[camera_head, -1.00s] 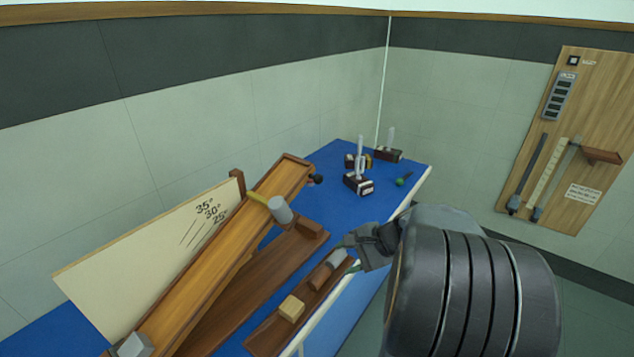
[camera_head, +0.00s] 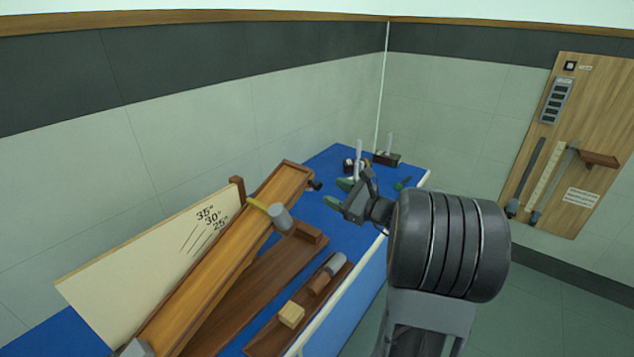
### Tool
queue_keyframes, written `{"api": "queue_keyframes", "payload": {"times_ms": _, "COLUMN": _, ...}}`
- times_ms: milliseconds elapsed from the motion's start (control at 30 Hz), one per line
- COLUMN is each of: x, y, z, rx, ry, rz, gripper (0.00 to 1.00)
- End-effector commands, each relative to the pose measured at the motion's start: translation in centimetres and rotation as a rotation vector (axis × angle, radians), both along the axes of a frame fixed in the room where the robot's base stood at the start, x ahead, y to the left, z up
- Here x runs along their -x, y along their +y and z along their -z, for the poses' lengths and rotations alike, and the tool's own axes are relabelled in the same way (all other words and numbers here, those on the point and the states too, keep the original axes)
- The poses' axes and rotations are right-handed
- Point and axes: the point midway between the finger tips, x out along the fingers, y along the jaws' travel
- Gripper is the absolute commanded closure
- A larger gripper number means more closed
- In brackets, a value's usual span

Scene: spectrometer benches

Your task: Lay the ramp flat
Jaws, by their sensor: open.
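The wooden ramp (camera_head: 222,265) is tilted, its raised end at the back near the middle of the picture and its low end at the bottom left. A grey cylinder (camera_head: 279,216) is at its right side near a yellow strip (camera_head: 256,203). A dark knob (camera_head: 316,185) sits by the raised end. A pale board marked 35°, 30° and 25° (camera_head: 165,265) stands behind the ramp. A brown base board (camera_head: 235,312) lies under it. My gripper (camera_head: 340,194) is open and empty, with green-tipped fingers, to the right of the raised end and apart from the ramp.
A wooden tray (camera_head: 268,339) with several blocks lies at the blue table's (camera_head: 330,228) front edge. Tuning forks on boxes (camera_head: 387,158) and a green-headed mallet (camera_head: 400,185) stand at the far end, partly behind my gripper. A tool board (camera_head: 575,90) hangs on the right wall.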

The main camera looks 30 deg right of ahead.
Motion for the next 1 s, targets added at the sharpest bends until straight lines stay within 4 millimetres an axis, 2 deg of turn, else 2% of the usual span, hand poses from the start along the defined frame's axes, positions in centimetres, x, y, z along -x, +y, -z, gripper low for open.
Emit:
{"api": "queue_keyframes", "payload": {"times_ms": 200, "x": -3.4, "y": 1.8, "z": -0.1, "rx": 0.000, "ry": 0.002, "rz": -0.004, "gripper": 0.47}}
{"api": "queue_keyframes", "payload": {"times_ms": 400, "x": -5.2, "y": 2.7, "z": -0.1, "rx": -0.001, "ry": 0.001, "rz": -0.002, "gripper": 0.47}}
{"api": "queue_keyframes", "payload": {"times_ms": 600, "x": -6.0, "y": 3.1, "z": 0.0, "rx": 0.002, "ry": 0.001, "rz": -0.001, "gripper": 0.47}}
{"api": "queue_keyframes", "payload": {"times_ms": 867, "x": -6.0, "y": 3.1, "z": 0.0, "rx": 0.001, "ry": 0.001, "rz": -0.001, "gripper": 0.47}}
{"api": "queue_keyframes", "payload": {"times_ms": 1000, "x": -6.0, "y": 3.1, "z": 0.0, "rx": 0.001, "ry": 0.001, "rz": -0.001, "gripper": 0.59}}
